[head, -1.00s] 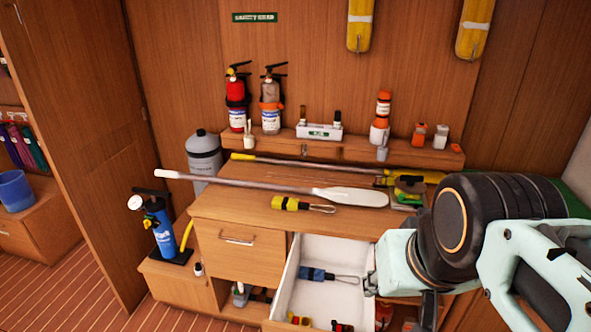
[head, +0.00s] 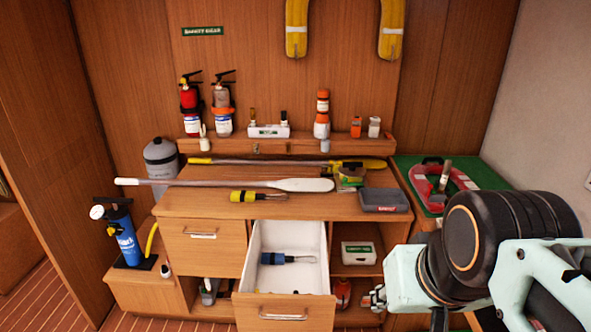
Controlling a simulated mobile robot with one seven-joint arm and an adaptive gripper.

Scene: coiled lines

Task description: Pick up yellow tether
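The yellow tether (head: 246,196), a yellow and black roll with a thin metal loop at its right end, lies on the wooden counter top (head: 200,206), just in front of the long white-bladed paddle (head: 290,185). A similar blue tether (head: 274,258) lies in the open white drawer (head: 257,236) below. My gripper (head: 372,299) is low at the right of the drawer, in front of the open shelves, well below and right of the yellow tether. Its fingers are small and partly hidden, so their opening is unclear.
The drawer sticks out below the counter, its wooden front (head: 283,312) nearest me. A second pole (head: 270,162), a grey tray (head: 384,200) and a green and yellow item (head: 351,177) occupy the counter. A red ring (head: 443,183) lies on the green surface at right.

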